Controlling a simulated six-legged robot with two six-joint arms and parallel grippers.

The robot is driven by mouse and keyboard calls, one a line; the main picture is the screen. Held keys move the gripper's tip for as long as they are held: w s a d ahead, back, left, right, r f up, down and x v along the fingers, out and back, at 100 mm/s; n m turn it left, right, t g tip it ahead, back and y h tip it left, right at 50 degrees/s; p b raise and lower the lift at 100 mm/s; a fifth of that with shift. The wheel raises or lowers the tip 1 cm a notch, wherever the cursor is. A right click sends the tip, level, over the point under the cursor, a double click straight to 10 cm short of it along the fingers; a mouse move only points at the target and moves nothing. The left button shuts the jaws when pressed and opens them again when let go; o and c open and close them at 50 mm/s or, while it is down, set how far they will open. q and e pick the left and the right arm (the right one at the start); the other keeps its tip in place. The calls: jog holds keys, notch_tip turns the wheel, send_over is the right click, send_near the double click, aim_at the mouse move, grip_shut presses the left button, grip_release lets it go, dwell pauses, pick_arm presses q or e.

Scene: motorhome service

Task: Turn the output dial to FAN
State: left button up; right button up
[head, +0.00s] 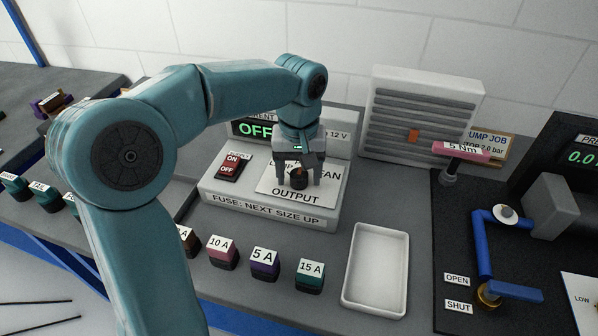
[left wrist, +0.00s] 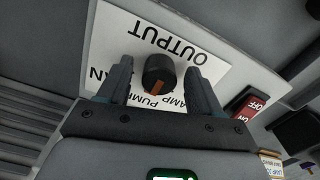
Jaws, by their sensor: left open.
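The output dial (head: 298,180) is a dark round knob with an orange pointer mark, on a white plate (head: 272,190) lettered OUTPUT. In the left wrist view the dial (left wrist: 159,68) stands between my fingers. Its orange mark points to the side of the plate with the PUMP lettering; FAN is partly hidden at the left. My left gripper (head: 298,178) is open and points down over the dial, one finger on each side. In the left wrist view the fingers (left wrist: 158,70) look apart from the knob. My right gripper is not in view.
The panel also has a red ON/OFF switch (head: 232,167) and a display reading OFF (head: 256,131). Several fuses (head: 265,262) and a white tray (head: 377,270) stand in front. A louvred vent (head: 421,115) is behind; a blue pipe with a valve (head: 484,250) is at right.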

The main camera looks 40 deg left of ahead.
pick_arm(q)
jog(key=c, duration=1.1)
jog(key=shift+o, duration=0.2)
jog(key=shift+r+m, duration=0.1)
jog(key=shift+m, duration=0.2)
jog(key=m+p, duration=0.1)
jog(key=m, duration=0.3)
jog(key=shift+a+p, duration=0.1)
jog(key=shift+p, duration=0.25)
jog(key=shift+a+m+p, duration=0.1)
jog(key=shift+m+p, duration=0.55)
jog(key=shift+m, duration=1.95)
jog(key=o, duration=1.1)
jog(key=shift+c, duration=0.2)
